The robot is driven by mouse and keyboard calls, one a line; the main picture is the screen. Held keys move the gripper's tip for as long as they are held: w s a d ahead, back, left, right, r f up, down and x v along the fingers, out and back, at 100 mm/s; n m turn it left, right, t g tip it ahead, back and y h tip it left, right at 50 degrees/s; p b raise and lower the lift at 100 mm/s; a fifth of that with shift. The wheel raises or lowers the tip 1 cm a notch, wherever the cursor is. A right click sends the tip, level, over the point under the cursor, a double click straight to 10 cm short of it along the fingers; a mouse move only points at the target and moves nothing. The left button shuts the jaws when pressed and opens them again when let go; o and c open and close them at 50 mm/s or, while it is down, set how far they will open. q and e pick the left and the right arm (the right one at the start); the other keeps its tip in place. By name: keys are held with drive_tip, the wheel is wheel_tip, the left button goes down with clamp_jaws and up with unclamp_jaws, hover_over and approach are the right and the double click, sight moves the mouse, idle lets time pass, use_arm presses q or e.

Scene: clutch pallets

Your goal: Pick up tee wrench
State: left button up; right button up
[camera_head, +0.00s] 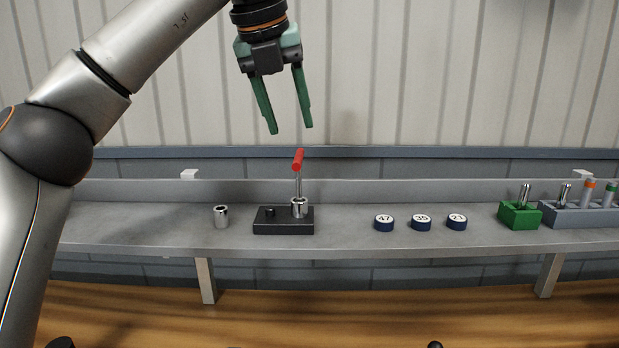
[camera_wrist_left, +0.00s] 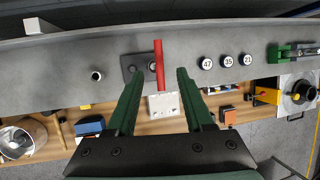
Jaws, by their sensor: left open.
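The tee wrench (camera_head: 298,160) has a red cross handle and a thin metal shaft. It stands upright in a metal socket (camera_head: 299,208) on a black block (camera_head: 283,226) on the grey shelf. My left gripper (camera_head: 291,131) is open and empty, above the wrench, with its green fingers pointing down. In the left wrist view the red handle (camera_wrist_left: 159,66) lies beyond and between the two fingertips (camera_wrist_left: 158,77), apart from them. The lower shaft is hidden inside the socket. My right gripper is not in view.
A loose metal socket (camera_head: 221,216) stands left of the block. Three numbered dark blue discs (camera_head: 421,222) lie to the right. A green holder (camera_head: 519,215) and a grey rack (camera_head: 580,215) stand farther right. The shelf (camera_head: 345,235) is bare between block and discs.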

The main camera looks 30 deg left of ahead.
sight(297, 155)
use_arm(q)
drive_tip(key=x, duration=0.5)
drive_tip(key=shift+s+f, duration=0.2)
drive_tip(key=shift+f, duration=0.05)
drive_tip(key=shift+x, duration=2.95)
drive_tip(key=shift+w, duration=0.1)
drive_tip(key=shift+c, duration=0.4)
clamp_jaws()
drive_tip(key=shift+r, duration=0.1)
